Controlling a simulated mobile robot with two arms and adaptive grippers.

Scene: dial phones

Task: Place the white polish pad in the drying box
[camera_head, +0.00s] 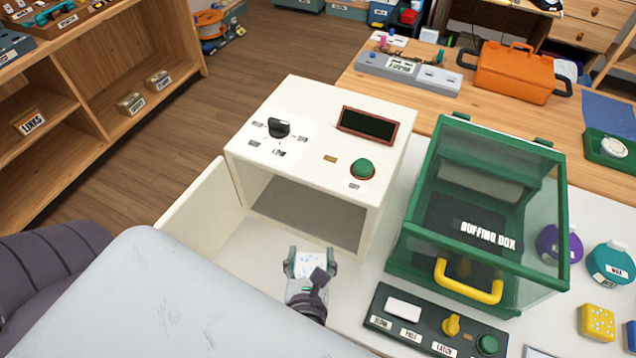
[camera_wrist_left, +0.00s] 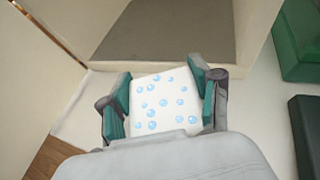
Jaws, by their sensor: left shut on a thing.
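A white pad with blue bubble marks (camera_wrist_left: 163,100) is held between the fingers of my left gripper (camera_head: 311,262). The gripper is shut on it, just in front of a white box (camera_head: 300,180). The box has a black knob, a dark display and a green button on top. Its front is open, with its door (camera_head: 195,213) swung out to the left and a grey floor (camera_head: 310,215) inside. In the left wrist view the pad lies short of the box opening (camera_wrist_left: 165,30). My right gripper is not in view.
A green-framed clear buffing box (camera_head: 480,200) with a yellow handle stands right of the white box. A dark control panel (camera_head: 435,325) lies in front of it. Purple and teal containers (camera_head: 610,262) and a yellow block (camera_head: 597,322) are at the far right.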

